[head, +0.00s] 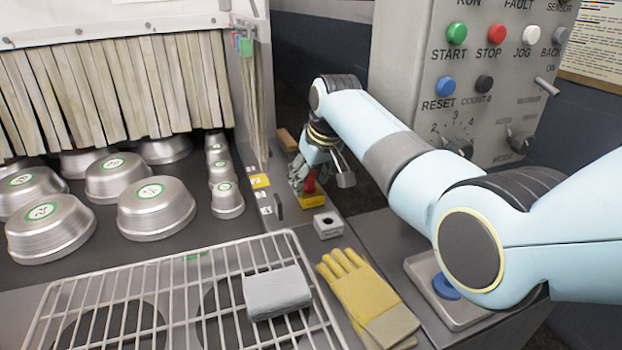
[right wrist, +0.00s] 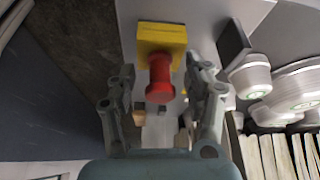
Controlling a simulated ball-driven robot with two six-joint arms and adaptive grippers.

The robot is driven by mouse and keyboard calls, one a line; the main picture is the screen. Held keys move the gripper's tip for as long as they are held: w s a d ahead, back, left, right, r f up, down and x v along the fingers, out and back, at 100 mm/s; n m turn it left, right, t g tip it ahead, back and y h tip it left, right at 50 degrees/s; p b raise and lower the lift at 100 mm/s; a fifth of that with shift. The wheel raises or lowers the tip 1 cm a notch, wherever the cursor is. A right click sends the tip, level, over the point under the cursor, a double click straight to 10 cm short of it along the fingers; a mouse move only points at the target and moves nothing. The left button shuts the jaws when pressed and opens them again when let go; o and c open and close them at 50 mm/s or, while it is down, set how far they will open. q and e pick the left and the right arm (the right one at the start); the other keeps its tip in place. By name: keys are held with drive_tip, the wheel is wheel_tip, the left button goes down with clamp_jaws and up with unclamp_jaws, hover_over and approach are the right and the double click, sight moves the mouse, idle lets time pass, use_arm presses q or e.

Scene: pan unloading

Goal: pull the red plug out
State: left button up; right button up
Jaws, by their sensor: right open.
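The red plug (right wrist: 160,78) stands in a yellow block (right wrist: 160,36) in the right wrist view. In the head view the red plug (head: 309,186) shows small above the yellow block (head: 312,201), partly covered by the gripper. My right gripper (right wrist: 161,88) is open, with one finger on each side of the plug and a gap visible on both sides. In the head view my right gripper (head: 303,178) is at the plug, coming down from the arm. My left gripper is in neither view.
A grey socket block (head: 328,225) stands in front of the yellow block. Several metal pans (head: 155,210) stand at left. A control panel (head: 480,80) rises behind my arm.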

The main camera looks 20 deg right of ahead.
sight(311, 173)
drive_tip(key=shift+c, duration=0.3)
clamp_jaws()
drive_tip(key=shift+r+p, duration=0.8)
drive_tip(key=shift+p, duration=0.2)
idle(0.6)
drive_tip(key=shift+r+p, duration=1.95)
drive_tip(key=shift+p, duration=0.25)
